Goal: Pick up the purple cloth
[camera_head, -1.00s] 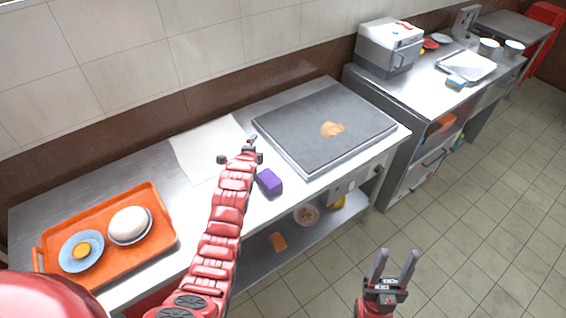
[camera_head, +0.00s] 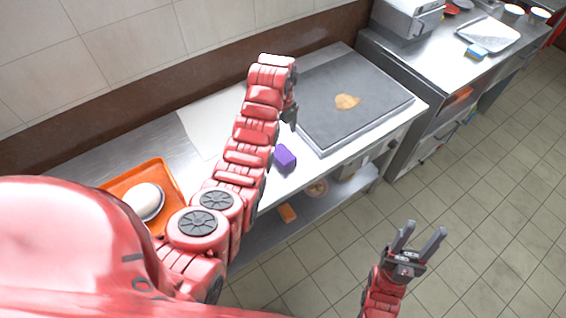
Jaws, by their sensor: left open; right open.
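The purple cloth (camera_head: 285,158) is a small block-like piece on the steel counter, near its front edge and left of the griddle. My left arm reaches over the counter, and my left gripper (camera_head: 291,122) points down above and just behind the cloth, apart from it. Its fingers are partly hidden by the arm, and the arm lies close to the cloth's left side. My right gripper (camera_head: 421,238) is open and empty over the tiled floor, away from the counter.
A dark griddle (camera_head: 325,100) with a brown food piece (camera_head: 347,102) lies right of the cloth. A white sheet (camera_head: 205,125) lies behind my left arm. An orange tray (camera_head: 160,172) with a white bowl (camera_head: 147,200) is at left. A lower shelf (camera_head: 330,200) holds several items.

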